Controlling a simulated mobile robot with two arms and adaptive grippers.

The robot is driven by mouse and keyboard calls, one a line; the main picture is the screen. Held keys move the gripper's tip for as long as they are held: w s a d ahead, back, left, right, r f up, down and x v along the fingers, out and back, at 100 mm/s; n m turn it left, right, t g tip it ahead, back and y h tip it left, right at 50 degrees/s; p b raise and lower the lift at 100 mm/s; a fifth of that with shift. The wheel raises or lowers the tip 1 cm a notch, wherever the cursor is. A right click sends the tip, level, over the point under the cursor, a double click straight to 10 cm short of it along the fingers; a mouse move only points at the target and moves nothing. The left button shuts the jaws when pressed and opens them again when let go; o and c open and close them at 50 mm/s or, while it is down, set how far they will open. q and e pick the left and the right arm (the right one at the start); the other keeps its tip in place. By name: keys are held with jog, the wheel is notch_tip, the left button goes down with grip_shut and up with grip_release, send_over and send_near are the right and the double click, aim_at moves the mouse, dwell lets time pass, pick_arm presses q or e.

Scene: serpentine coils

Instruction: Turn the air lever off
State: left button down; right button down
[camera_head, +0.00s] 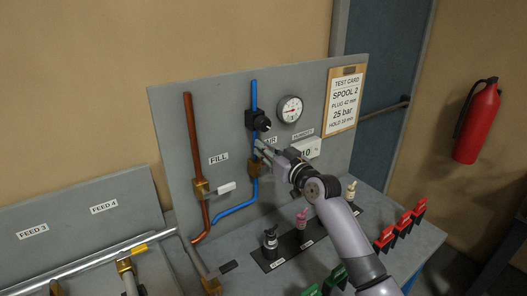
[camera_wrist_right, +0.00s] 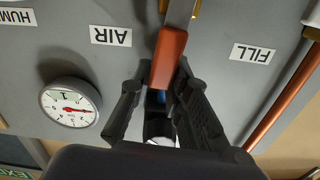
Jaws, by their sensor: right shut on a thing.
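My right gripper (camera_wrist_right: 161,80) is shut on this handle. In the head view, my right gripper (camera_head: 263,151) reaches the blue air pipe (camera_head: 238,208) at its brass valve (camera_head: 254,167) and hides most of the lever. My left gripper is not in view.
A FILL valve with a white handle (camera_head: 227,187) sits left on the copper pipe (camera_head: 194,150). A black regulator (camera_head: 259,120) and a round gauge (camera_head: 290,109) are above my gripper. Several small bottles and red and green clips stand on the bench below.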

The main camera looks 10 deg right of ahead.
jog(key=w+d+f+m+b, duration=0.2)
jog(key=d+f+m+b, duration=0.2)
jog(key=m, duration=1.2)
jog(key=shift+w+d+f+m+b, duration=0.4)
jog(key=shift+d+f, duration=1)
jog(key=shift+f, duration=0.85)
jog(key=c, duration=1.5)
grip_release()
jog(key=v, duration=1.2)
jog(key=shift+s, duration=0.1)
